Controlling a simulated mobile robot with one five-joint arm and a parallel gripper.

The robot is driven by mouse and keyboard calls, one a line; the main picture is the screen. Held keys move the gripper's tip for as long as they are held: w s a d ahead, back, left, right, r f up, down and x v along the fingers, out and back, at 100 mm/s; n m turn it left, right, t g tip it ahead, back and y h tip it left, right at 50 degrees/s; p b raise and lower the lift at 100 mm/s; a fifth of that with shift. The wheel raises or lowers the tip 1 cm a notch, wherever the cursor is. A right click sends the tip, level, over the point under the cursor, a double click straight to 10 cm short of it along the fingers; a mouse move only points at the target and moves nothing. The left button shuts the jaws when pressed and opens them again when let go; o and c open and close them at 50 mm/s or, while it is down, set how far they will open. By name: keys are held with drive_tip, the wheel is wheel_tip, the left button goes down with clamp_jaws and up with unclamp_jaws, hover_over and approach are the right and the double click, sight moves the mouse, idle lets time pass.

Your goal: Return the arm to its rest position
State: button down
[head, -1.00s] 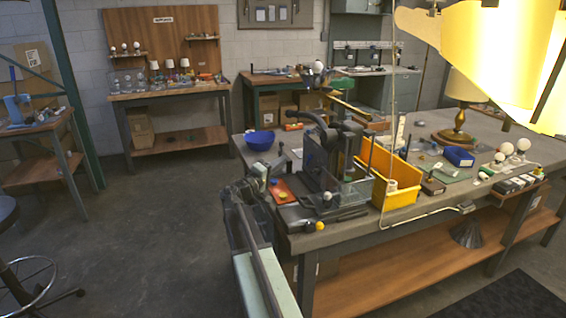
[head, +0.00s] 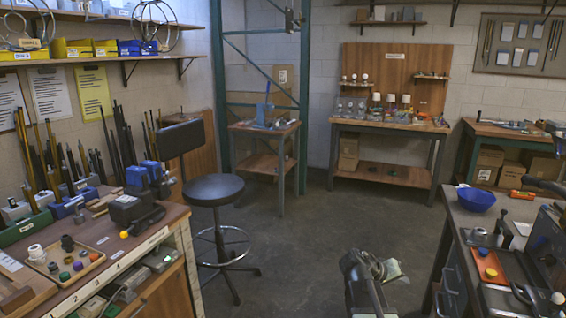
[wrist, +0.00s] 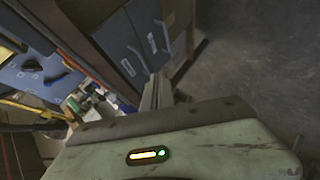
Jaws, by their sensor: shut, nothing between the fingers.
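My arm shows folded low at the bottom middle of the head view, above the floor between the two benches. Its fingertips cannot be made out clearly there. In the wrist view, my gripper (wrist: 157,93) has its narrow grey fingers together, with nothing held between them. The pale green housing of my own arm fills the bottom of that view, with a lit orange and green indicator. Lamp parts lie on the benches, apart from the gripper.
A black stool (head: 214,190) stands at left beside a wooden bench (head: 150,238) with a parts tray (head: 67,268). At right is a workbench with a blue bowl (head: 476,199) and an orange tray (head: 490,268). The floor (head: 310,235) between is clear.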

drive_tip(key=s+a+f+n+g+y, duration=0.1)
drive_tip(key=s+a+f+y, duration=0.25)
drive_tip(key=a, duration=0.45)
drive_tip(key=s+a+f+g+y+p, duration=0.1)
drive_tip(key=s+a+f+g+y, duration=0.15)
drive_tip(key=s+a+y, duration=0.35)
drive_tip(key=s+a+f+n+y, duration=0.1)
drive_tip(key=s+a+f, duration=0.25)
drive_tip(key=a, duration=0.55)
wheel_tip(320, 180, up, 18)
drive_tip(key=p, duration=1.7)
drive_tip(key=shift+d+f+p, duration=0.15)
drive_tip(key=shift+d+p, duration=0.15)
drive_tip(key=shift+d, duration=0.05)
drive_tip(key=shift+w+f, duration=0.1)
